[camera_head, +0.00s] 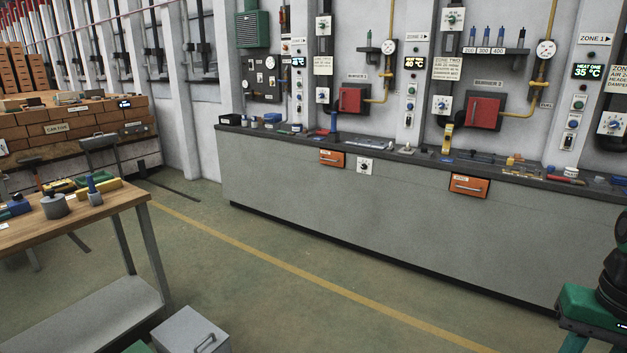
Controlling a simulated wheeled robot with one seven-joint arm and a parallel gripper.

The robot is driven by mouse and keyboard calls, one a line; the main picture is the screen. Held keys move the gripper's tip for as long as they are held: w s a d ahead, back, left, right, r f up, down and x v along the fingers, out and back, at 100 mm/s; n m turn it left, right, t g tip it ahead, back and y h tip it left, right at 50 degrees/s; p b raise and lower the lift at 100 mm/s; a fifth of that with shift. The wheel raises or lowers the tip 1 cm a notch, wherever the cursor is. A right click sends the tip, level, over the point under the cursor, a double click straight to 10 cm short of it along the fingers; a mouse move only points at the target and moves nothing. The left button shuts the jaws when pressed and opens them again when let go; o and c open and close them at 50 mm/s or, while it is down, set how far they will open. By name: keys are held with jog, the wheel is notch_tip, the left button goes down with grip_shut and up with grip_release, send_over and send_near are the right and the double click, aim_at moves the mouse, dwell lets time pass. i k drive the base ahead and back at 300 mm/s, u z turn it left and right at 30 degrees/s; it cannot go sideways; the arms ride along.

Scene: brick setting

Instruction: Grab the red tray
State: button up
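A small, flat red object (566,180) lies on the dark top of the long grey counter, toward the right. It is too small to tell for sure whether it is the red tray. No other clear red tray shows. I do not see my gripper in this view.
The grey counter (370,215) runs along the wall, with two orange drawers (331,158) (469,186) in its front. A wooden workbench (120,205) with tools stands at left, a grey box (190,332) below it. A green and black object (590,308) is at lower right. The middle floor is clear.

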aim_at(325, 133)
jog(key=u, duration=0.25)
jog(key=i, duration=4.25)
jog(key=z, duration=0.55)
jog(key=i, duration=1.25)
jog(key=z, duration=0.1)
